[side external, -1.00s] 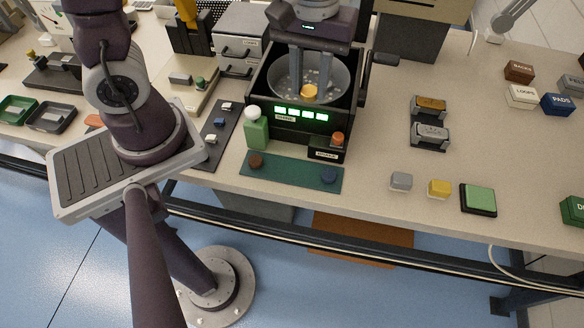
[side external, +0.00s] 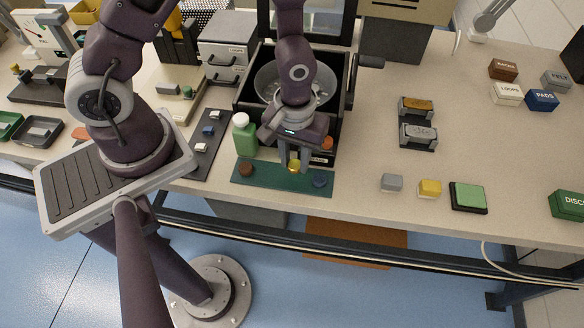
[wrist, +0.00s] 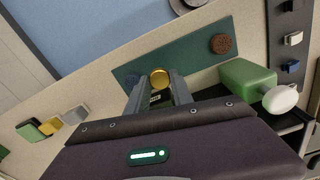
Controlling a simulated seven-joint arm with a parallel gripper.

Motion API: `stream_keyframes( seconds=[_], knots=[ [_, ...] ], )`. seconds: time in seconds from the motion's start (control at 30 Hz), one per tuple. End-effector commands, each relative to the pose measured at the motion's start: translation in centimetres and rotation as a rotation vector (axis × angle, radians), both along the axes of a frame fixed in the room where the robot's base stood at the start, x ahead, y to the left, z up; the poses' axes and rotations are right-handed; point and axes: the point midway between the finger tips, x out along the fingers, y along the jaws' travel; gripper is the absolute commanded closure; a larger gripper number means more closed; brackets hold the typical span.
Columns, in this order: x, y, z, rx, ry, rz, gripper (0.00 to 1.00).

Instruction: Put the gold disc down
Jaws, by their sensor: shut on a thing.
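My gripper (side external: 293,163) is shut on the gold disc (side external: 294,168), fingers pointing down. The disc also shows between the two fingertips in the wrist view (wrist: 160,78). It is over the middle of the dark green mat (side external: 270,181), between a brown disc (side external: 246,169) at the left end and a blue disc (side external: 319,178) at the right end. I cannot tell whether the gold disc touches the mat. In the wrist view the brown disc (wrist: 221,43) is plain to see on the mat (wrist: 190,52).
A black machine with a round bowl (side external: 262,85) stands behind the mat, partly hidden by my arm. A green bottle with a white cap (side external: 245,138) stands close behind the mat's left part. Grey (side external: 392,182) and yellow (side external: 430,187) blocks sit to the right. The table's front edge is near.

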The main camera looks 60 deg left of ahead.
Motion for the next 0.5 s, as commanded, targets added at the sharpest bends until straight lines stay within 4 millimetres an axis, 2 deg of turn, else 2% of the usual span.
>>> stream_keyframes(
  seconds=[0.1,0.2,0.5],
  knots=[
    [-0.2,0.0,-2.5,0.001,0.006,-0.002,1.0],
    [-0.1,0.0,-3.6,0.001,0.003,-0.001,1.0],
    [0.0,0.0,-3.7,0.0,0.001,0.0,1.0]
  ],
)
